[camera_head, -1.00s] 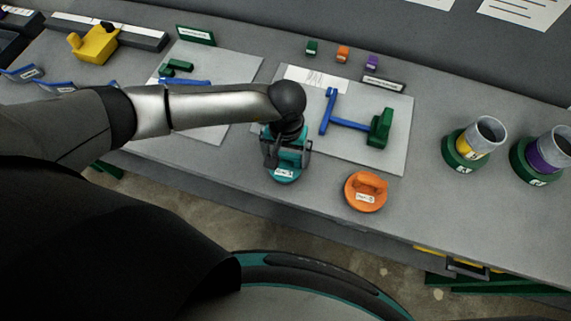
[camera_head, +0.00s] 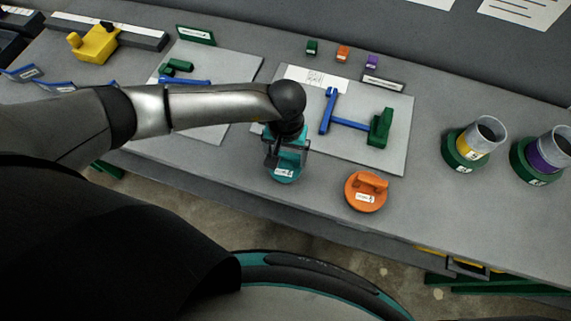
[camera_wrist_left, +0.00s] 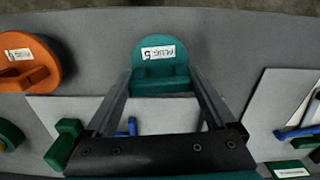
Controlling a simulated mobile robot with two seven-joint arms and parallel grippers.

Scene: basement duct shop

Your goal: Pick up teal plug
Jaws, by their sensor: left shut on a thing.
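The teal plug (camera_head: 284,178) is a round teal piece with a white label and a raised grip, near the front edge of the bench. It also shows at the top middle of the left wrist view (camera_wrist_left: 160,55). My left gripper (camera_head: 286,158) points down over the plug and is shut on its grip, with one finger on each side. In the left wrist view the fingers (camera_wrist_left: 160,88) reach to the plug's grip. I cannot tell whether the plug's base is clear of the bench. My right gripper is not in view.
An orange plug (camera_head: 365,192) sits just right of the teal one. Behind are a pale board (camera_head: 398,156) with blue and green parts and small coloured blocks. Grey cups on green bases (camera_head: 463,152) stand at the right. The bench (camera_head: 425,215) is clear between.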

